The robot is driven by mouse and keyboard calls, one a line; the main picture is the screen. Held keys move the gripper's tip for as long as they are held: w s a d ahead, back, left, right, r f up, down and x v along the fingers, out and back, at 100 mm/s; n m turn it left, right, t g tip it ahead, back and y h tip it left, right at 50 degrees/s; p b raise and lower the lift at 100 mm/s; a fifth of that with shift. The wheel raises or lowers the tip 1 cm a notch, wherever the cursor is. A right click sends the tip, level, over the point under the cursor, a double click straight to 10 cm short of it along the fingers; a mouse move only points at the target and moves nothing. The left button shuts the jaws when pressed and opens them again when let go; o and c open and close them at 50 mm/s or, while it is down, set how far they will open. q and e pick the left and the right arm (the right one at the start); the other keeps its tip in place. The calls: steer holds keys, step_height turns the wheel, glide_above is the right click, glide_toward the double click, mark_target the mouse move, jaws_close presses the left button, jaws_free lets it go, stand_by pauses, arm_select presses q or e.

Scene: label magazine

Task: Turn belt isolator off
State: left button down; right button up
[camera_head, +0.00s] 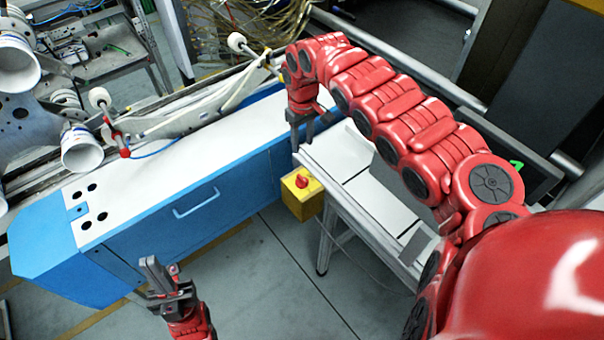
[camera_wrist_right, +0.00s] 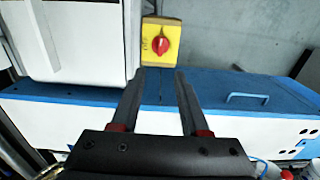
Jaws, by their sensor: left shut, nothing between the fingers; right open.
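The belt isolator is a yellow box (camera_head: 308,203) with a red rotary knob (camera_head: 302,182), mounted at the near left corner of a grey-framed table. In the right wrist view the yellow box (camera_wrist_right: 149,60) and its red knob (camera_wrist_right: 160,44) lie beyond the fingertips; the knob's setting is too small to read. My right gripper (camera_head: 303,139) is open and empty, above the table's end and farther back than the box. Its two fingers (camera_wrist_right: 160,72) point toward the box and do not touch it. My left gripper (camera_head: 150,262) is shut and empty, low in front of the blue cabinet.
A blue and white machine cabinet (camera_head: 190,180) with a handle stands left of the isolator. The metal-framed table (camera_head: 395,200) with light panels stands right of it. Rollers and cups (camera_head: 80,148) are at far left. Grey floor (camera_head: 270,270) is open in front.

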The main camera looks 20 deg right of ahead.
mark_target(302, 178)
steer(key=f+p, duration=0.1)
steer(key=f, duration=0.6)
steer(key=f+p, duration=0.1)
steer(key=f, duration=0.6)
steer(key=shift+a+f, duration=0.2)
steer(key=shift+f, duration=0.15)
steer(key=shift+d+f, duration=0.1)
steer(key=shift+f, duration=0.45)
jaws_close()
